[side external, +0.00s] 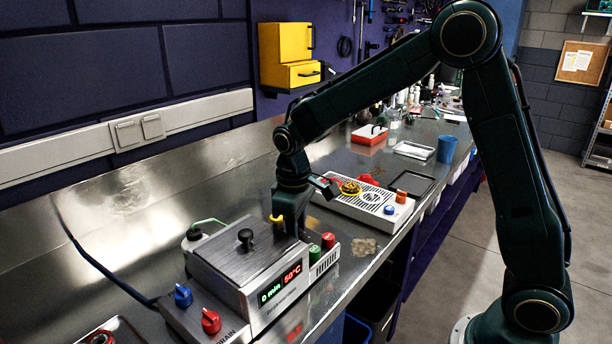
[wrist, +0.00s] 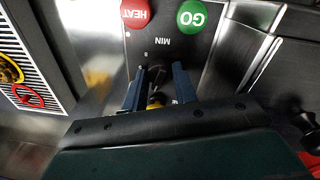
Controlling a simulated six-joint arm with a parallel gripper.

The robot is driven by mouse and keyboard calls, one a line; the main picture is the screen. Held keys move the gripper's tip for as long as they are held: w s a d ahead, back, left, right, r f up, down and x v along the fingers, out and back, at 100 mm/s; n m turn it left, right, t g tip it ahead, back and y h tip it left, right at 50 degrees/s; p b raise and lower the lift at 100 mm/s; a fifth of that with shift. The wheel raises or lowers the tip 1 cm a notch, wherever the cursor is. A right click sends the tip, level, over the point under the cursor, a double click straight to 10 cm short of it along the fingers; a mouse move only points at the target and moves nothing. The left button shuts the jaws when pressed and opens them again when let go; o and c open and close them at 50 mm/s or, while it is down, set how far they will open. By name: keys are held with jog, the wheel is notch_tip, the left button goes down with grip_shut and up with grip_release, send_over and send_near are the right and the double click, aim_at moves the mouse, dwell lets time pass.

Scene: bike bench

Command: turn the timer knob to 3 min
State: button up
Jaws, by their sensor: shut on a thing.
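The cleaner (side external: 240,262) is a grey metal box on the bench. Its display (side external: 280,283) reads 0 min in green and 50°C in red. My gripper (side external: 297,222) points down behind the red and green buttons. In the wrist view the dark fingers (wrist: 160,86) are shut on the timer knob (wrist: 156,101), which shows a yellow part between them. The MIN label beside it appears upside down. Most of the knob and its pointer are hidden by my fingers. In the side view the knob itself is hidden.
The red HEAT button (wrist: 139,12) and green GO button (wrist: 191,15) are close to my fingers. The lid has a black knob (side external: 245,238). Blue (side external: 183,296) and red (side external: 211,321) valve handles are at the front left. A grated tray unit (side external: 372,200) stands behind.

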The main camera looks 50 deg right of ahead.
jog(key=m, duration=0.5)
jog(key=shift+w, duration=0.1)
dwell(0.3)
jog(key=o, duration=1)
jog(key=shift+r, duration=0.1)
jog(key=r, duration=0.9)
jog(key=a+r, duration=0.1)
jog(key=r, duration=0.3)
jog(key=shift+r, duration=0.35)
